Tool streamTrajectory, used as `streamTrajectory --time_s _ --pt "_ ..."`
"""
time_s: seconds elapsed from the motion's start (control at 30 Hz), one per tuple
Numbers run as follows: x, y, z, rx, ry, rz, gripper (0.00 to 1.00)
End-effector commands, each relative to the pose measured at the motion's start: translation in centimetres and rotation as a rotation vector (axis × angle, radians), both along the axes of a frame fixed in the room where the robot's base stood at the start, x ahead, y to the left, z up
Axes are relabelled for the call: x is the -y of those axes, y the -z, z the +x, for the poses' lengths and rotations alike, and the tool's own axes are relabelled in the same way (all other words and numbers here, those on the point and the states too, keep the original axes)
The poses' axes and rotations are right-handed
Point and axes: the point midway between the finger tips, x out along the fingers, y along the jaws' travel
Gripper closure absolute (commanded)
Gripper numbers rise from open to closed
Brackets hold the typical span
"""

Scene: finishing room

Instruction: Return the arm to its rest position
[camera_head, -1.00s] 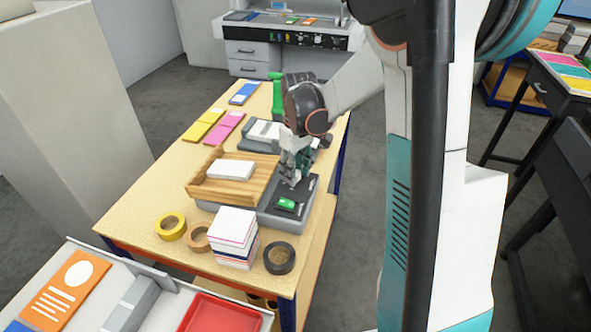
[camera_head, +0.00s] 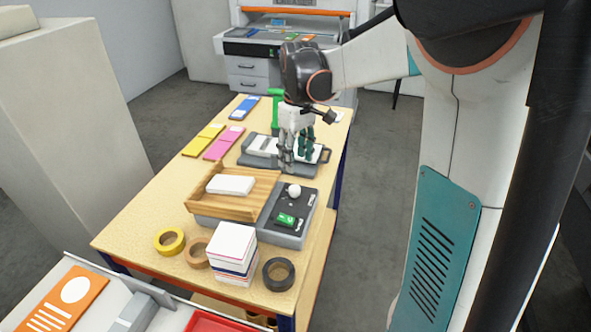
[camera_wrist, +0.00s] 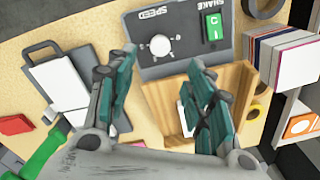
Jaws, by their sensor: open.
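My gripper (camera_head: 296,150) is open and empty. In the head view it hangs fingers down in front of a grey stand holding white sheets (camera_head: 262,146), behind the wooden tray machine. In the wrist view its two teal fingers (camera_wrist: 160,95) are spread wide, with the machine's control panel (camera_wrist: 180,38) beyond them. The wooden tray (camera_head: 262,183) holds a white stack of paper (camera_head: 230,185). The panel has a white knob (camera_head: 294,191) and a green switch (camera_head: 287,219). The fingers partly hide the tray in the wrist view.
A paper stack (camera_head: 232,252) and rolls of yellow tape (camera_head: 169,241), brown tape (camera_head: 199,252) and black tape (camera_head: 278,274) stand at the table's near end. Coloured pads (camera_head: 222,143) lie at the far left. A grey cabinet (camera_head: 50,150) stands left of the table.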

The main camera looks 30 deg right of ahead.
Motion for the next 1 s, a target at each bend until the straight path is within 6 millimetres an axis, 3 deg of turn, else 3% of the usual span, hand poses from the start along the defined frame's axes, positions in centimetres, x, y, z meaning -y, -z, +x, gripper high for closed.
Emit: streamTrajectory --time_s 0.2,0.77,1.0 --pt "0.1 -1.6 0.0 0.000 0.000 0.000 0.52" --pt "-0.1 -1.7 -0.1 0.003 0.000 -0.001 0.52" --pt "-3.0 -3.0 -2.1 0.099 0.006 -0.027 0.52"
